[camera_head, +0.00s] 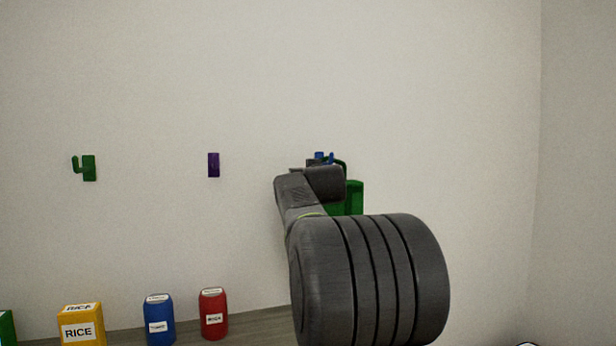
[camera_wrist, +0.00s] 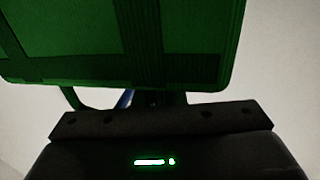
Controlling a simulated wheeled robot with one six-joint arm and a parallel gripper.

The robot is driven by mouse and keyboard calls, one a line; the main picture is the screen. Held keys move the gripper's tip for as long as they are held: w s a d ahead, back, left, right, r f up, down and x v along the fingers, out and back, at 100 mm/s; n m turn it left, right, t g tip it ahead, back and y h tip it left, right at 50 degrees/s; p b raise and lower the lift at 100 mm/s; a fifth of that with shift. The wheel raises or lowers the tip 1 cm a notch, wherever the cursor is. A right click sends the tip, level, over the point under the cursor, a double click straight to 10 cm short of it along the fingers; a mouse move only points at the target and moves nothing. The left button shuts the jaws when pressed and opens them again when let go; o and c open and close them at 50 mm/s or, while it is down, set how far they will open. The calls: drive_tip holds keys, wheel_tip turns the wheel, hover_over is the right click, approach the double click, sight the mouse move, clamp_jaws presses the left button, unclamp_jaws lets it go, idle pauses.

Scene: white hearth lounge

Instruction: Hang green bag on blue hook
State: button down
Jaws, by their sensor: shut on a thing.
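The green bag (camera_head: 354,196) is up near the wall in the head view, mostly hidden behind my dark arm. It fills the upper part of the wrist view (camera_wrist: 190,45), with a dark handle loop below it. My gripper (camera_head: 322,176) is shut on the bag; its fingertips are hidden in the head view. The blue hook (camera_head: 320,156) shows just above my gripper, close to the bag's handle. A bit of blue also shows behind the bag in the wrist view. I cannot tell whether the handle is around the hook or only beside it.
A green hook (camera_head: 88,168) and a purple hook (camera_head: 213,165) are on the wall to the left. Below stand a yellow rice box (camera_head: 80,325), a blue container (camera_head: 159,320) and a red container (camera_head: 213,314) on a wooden surface (camera_head: 258,328). The wall at right is bare.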

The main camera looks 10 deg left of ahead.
drive_tip(key=c, duration=1.4)
unclamp_jaws()
drive_tip(key=shift+c, duration=0.2)
drive_tip(key=b+v, duration=0.4)
drive_tip(key=v, duration=0.9)
drive_tip(key=shift+s+d, duration=0.15)
drive_tip(key=shift+s, duration=0.2)
drive_tip(key=p+x, duration=0.4)
drive_tip(key=x, duration=1)
drive_tip(key=shift+r+p, duration=0.3)
drive_tip(key=shift+s+r, duration=0.1)
drive_tip(key=shift+s, duration=0.05)
drive_tip(key=shift+s, duration=0.1)
